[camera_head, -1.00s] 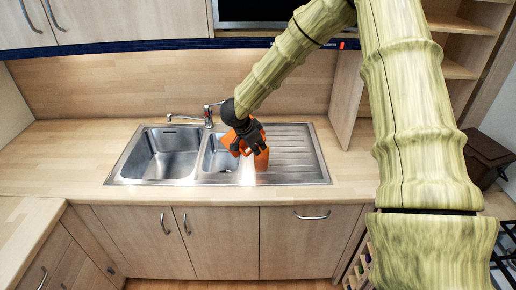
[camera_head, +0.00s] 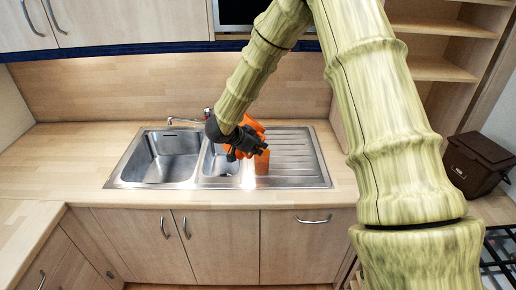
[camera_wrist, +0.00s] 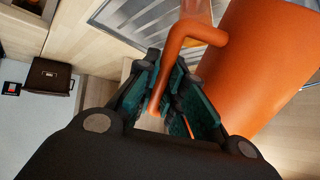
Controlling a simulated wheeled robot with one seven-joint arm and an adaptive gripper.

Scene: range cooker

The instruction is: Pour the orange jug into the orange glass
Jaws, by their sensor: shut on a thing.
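The orange jug (camera_head: 253,125) is above the sink's right side in the head view, partly hidden by my gripper (camera_head: 245,147). In the wrist view the jug's large smooth body (camera_wrist: 262,65) fills the right, and its bent handle (camera_wrist: 192,31) runs between my fingers. My gripper is shut on this handle. The jug looks tilted; its opening is hidden. The orange glass (camera_head: 262,164) stands on the drainboard just below and right of my gripper. At the top of the wrist view a pinkish translucent shape may be the glass. Liquid is not visible.
The steel sink (camera_head: 118,180) has two basins at left and a ribbed drainboard (camera_head: 297,157) at right. A tap (camera_head: 185,121) stands behind it. A brown box (camera_head: 477,163) sits at far right. The left counter (camera_head: 60,160) is clear.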

